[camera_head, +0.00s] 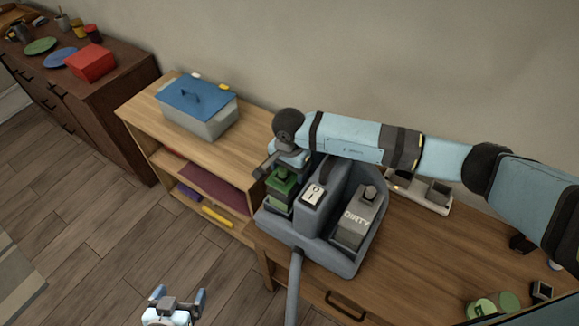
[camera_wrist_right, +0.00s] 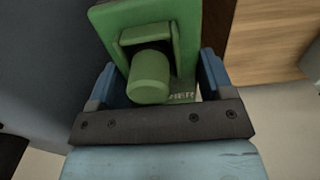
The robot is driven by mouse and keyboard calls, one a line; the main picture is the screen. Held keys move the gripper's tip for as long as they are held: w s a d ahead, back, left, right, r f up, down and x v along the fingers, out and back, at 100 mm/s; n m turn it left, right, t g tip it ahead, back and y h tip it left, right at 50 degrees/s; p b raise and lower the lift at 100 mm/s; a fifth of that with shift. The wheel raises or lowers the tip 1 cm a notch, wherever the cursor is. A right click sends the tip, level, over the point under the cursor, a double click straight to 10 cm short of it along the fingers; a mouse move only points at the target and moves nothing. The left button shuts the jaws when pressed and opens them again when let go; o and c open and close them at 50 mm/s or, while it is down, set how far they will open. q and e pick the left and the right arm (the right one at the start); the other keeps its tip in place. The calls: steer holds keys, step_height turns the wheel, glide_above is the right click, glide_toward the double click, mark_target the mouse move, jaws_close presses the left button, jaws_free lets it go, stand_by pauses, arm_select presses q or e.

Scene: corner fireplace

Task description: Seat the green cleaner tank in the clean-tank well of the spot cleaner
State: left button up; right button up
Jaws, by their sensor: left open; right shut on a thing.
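The green cleaner tank (camera_head: 281,186) is at the left side of the grey spot cleaner (camera_head: 345,259), at its clean-tank well. The gripper partly covers it, and I cannot tell how deep it sits. My right gripper (camera_head: 287,170) is shut on the tank from above. In the right wrist view the tank (camera_wrist_right: 185,30) stands between the blue fingers, its round green cap facing the camera and part of its lettering showing. A grey tank marked DIRTY (camera_head: 357,217) is on the cleaner's right side. My left gripper (camera_head: 179,298) is open and empty, low over the floor.
The cleaner stands on a wooden desk (camera_head: 425,262), its hose hanging over the front edge. A shelf unit (camera_head: 146,108) with a blue-lidded bin (camera_head: 205,120) adjoins at left. Green round items (camera_head: 494,306) and a light tray (camera_head: 424,200) are on the desk.

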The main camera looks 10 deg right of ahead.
steer(key=shift+f+b, duration=0.15)
steer(key=shift+b, duration=0.15)
steer(key=o, duration=1.7)
steer(key=shift+c, duration=0.2)
steer(key=shift+r+p, duration=0.2)
steer(key=shift+p, duration=0.1)
steer(key=shift+r, duration=0.2)
step_height(320, 180, up, 12)
steer(key=b, duration=0.3)
steer(key=shift+f, duration=0.2)
